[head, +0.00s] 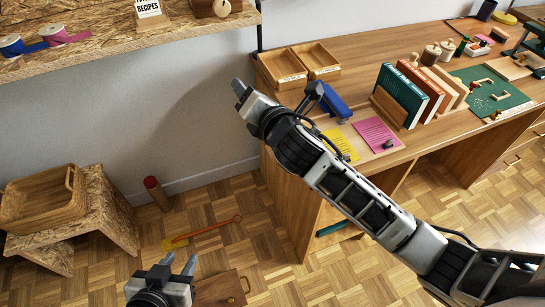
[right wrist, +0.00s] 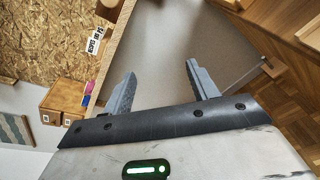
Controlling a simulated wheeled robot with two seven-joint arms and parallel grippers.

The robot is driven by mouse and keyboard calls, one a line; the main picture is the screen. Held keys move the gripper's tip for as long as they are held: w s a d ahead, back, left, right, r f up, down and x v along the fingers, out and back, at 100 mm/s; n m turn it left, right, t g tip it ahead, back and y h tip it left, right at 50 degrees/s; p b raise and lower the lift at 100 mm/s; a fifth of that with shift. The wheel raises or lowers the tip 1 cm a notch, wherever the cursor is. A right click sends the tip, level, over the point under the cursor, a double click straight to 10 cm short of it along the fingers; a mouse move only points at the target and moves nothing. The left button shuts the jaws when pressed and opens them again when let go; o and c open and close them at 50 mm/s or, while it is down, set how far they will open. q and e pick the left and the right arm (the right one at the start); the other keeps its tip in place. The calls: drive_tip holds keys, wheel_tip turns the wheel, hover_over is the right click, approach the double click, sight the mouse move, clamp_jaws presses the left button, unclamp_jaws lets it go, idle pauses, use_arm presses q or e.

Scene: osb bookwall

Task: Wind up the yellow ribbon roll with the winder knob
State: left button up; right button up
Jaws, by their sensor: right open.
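I cannot make out a yellow ribbon roll in either view. A blue ribbon roll (head: 12,45) and a pink ribbon roll (head: 56,33) sit on the chipboard shelf (head: 110,58) at top left. A wooden piece with a pale round knob (head: 222,8) is at the shelf's right end, cut by the frame top; I cannot tell whether it is the winder. My right gripper (head: 240,88) is raised between shelf and desk. In the right wrist view its fingers (right wrist: 160,70) are apart and empty. My left gripper (head: 180,261) is low at the bottom, fingers apart and empty.
The desk (head: 380,45) holds wooden trays (head: 283,68), a blue stapler (head: 334,102), books (head: 416,85) and a green mat (head: 492,90). A chipboard stool (head: 110,215) bears a basket (head: 45,200). A red cylinder (head: 157,193) stands on the floor.

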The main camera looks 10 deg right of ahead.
drive_tip(key=s+d+f+m+g, duration=0.2)
drive_tip(key=s+f+m, duration=0.6)
drive_tip(key=f+m, duration=0.2)
drive_tip(key=shift+d+f+m+b, duration=0.2)
drive_tip(key=shift+f+m+b, duration=0.1)
drive_tip(key=shift+f, duration=0.1)
